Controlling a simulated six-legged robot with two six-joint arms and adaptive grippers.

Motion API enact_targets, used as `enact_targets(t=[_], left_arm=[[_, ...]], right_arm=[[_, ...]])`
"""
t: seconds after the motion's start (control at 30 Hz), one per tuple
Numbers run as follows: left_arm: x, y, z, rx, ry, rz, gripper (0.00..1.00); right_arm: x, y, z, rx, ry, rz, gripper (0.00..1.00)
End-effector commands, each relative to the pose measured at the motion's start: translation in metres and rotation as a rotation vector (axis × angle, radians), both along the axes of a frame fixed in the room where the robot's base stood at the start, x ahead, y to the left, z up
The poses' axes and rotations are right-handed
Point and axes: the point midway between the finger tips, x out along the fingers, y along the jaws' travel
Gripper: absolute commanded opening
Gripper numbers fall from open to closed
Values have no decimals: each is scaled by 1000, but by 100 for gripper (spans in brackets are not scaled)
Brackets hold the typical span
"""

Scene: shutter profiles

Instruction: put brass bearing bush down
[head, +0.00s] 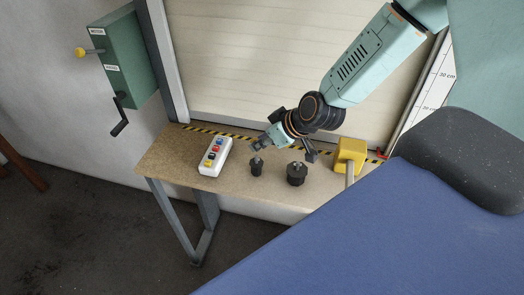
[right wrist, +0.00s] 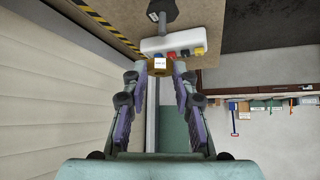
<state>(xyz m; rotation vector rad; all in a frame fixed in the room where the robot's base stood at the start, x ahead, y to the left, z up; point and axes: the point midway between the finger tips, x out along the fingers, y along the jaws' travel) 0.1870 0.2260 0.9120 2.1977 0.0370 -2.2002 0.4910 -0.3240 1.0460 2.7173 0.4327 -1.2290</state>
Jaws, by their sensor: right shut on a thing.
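The brass bearing bush (right wrist: 160,73) shows in the right wrist view as a small brown piece with a white label, between my right gripper's fingertips. My right gripper (right wrist: 162,80) is shut on it. In the head view my right gripper (head: 262,144) is above the back part of the brown bench (head: 165,154), and I cannot make out the bush there. My left gripper is not in view.
On the bench are a white button box (head: 215,156) with coloured buttons, two dark knobbed pieces (head: 256,168) (head: 297,175) and a yellow block (head: 350,154). A striped strip runs along the back edge, before a pale shutter (head: 260,60). A green box with a crank (head: 122,55) hangs left.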

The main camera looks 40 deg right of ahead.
Motion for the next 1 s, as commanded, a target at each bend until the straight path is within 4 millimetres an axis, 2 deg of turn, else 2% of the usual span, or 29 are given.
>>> enact_targets(t=[0.03, 0.2, 0.5, 0.97, 1.0], left_arm=[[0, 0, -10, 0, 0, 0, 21], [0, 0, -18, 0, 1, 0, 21], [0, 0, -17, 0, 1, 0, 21], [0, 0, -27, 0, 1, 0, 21], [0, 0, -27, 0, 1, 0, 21]], right_arm=[[-1, 0, -14, -2, 4, 1, 1], [-1, 0, -28, -1, 2, 0, 1], [0, 0, -27, 0, 1, -1, 1], [0, 0, -40, 0, 1, 0, 1], [0, 0, -39, 0, 1, -1, 30]])
